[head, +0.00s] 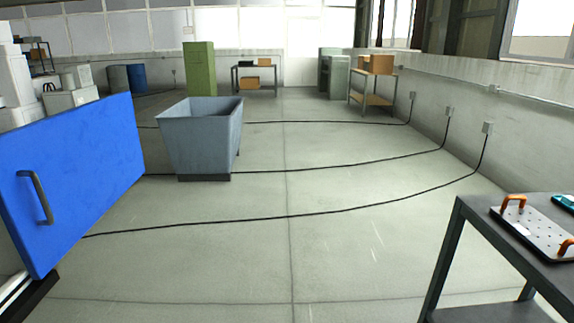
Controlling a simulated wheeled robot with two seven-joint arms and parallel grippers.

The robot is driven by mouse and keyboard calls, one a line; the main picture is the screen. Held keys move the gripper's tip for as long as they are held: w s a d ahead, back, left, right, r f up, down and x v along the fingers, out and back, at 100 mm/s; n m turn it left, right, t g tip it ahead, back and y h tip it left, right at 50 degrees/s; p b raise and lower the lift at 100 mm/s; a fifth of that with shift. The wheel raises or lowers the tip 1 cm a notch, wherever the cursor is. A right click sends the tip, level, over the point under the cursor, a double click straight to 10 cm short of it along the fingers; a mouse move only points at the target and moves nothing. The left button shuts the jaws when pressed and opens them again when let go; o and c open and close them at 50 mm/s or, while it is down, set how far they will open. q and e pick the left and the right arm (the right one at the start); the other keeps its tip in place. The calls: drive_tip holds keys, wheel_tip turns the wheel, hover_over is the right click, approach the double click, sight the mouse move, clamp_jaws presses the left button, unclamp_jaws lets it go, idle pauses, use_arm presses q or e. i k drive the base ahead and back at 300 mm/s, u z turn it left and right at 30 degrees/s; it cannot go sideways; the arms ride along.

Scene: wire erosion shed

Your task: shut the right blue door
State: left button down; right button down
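One blue door (85,165) is at the left of the head view, seen at an angle. It is a flat bright blue panel with a dark grey bar handle (36,197) near its left side. The door seems to stand out into the room, open; the cabinet or frame it belongs to is mostly out of view. I cannot tell from this view alone whether it is the right door, as no other blue door shows. Neither of my grippers is in view, and nothing touches the door or its handle.
A grey-blue bin (200,140) stands on the floor beyond the door. Black cables (300,216) run across the floor. A dark table (485,225) with a perforated tray (530,231) is at the right. The floor between door and table is otherwise clear.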

sight(61, 172)
drive_tip(key=z, duration=0.05)
drive_tip(key=i, duration=2.65)
drive_tip(key=u, duration=1.5)
drive_tip(key=i, duration=1.6)
drive_tip(key=u, duration=1.05)
